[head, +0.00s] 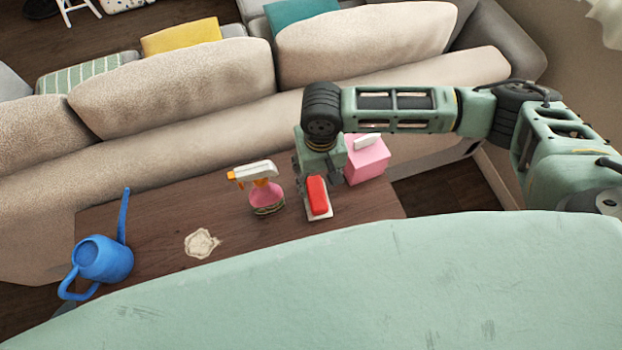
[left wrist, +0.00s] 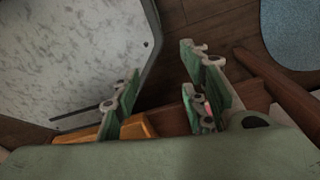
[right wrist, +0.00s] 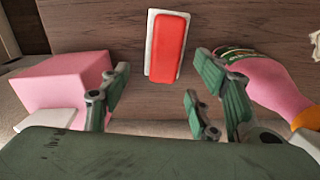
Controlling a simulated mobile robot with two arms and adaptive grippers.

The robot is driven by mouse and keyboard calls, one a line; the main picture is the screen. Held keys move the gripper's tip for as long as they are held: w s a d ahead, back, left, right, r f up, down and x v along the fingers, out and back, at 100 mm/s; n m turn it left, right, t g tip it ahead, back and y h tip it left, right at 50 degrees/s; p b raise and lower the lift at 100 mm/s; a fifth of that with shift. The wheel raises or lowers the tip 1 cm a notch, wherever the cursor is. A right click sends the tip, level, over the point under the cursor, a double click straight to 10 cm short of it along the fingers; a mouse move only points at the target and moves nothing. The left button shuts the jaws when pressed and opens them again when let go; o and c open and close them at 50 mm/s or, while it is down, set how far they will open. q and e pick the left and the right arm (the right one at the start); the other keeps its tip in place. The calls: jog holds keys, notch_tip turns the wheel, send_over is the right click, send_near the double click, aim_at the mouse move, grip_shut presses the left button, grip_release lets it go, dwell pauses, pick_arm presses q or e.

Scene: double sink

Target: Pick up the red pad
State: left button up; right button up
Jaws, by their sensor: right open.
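The red pad (head: 317,194) lies on a white backing on the brown wooden table (head: 150,235). In the right wrist view the red pad (right wrist: 169,50) is upright in the picture, just beyond the fingertips. My right gripper (right wrist: 162,88) is open and empty, its fingers spread to either side below the pad. In the head view my right gripper (head: 322,168) hangs over the table by the pad and partly hides its far end. My left gripper (left wrist: 155,88) shows only in the left wrist view, with its fingers apart.
A pink spray bottle (head: 265,192) stands left of the pad and a pink box (head: 367,160) stands right of it, both close. A pale spill (head: 201,243) and a blue watering can (head: 103,259) are farther left. A beige sofa (head: 180,165) is behind the table.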

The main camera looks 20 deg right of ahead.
aim_at(316, 191)
jog(key=shift+s+f, duration=0.4)
jog(key=shift+f, duration=0.35)
jog(key=shift+s+a+f, duration=0.1)
jog(key=shift+f, duration=0.35)
jog(key=shift+s+a+f, duration=0.1)
jog(key=shift+f, duration=0.3)
jog(key=f, duration=0.2)
jog(key=shift+w+a+f, duration=0.1)
jog(key=shift+a+f, duration=0.15)
jog(key=shift+f, duration=0.75)
jog(key=shift+c, duration=0.4)
jog(key=c, duration=1.1)
pick_arm(q)
jog(key=shift+s+a+r, duration=0.1)
jog(key=shift+s, duration=0.5)
jog(key=shift+s+a+r, duration=0.1)
jog(key=shift+s, duration=0.5)
pick_arm(e)
jog(key=shift+o, duration=0.2)
jog(key=shift+r, duration=0.1)
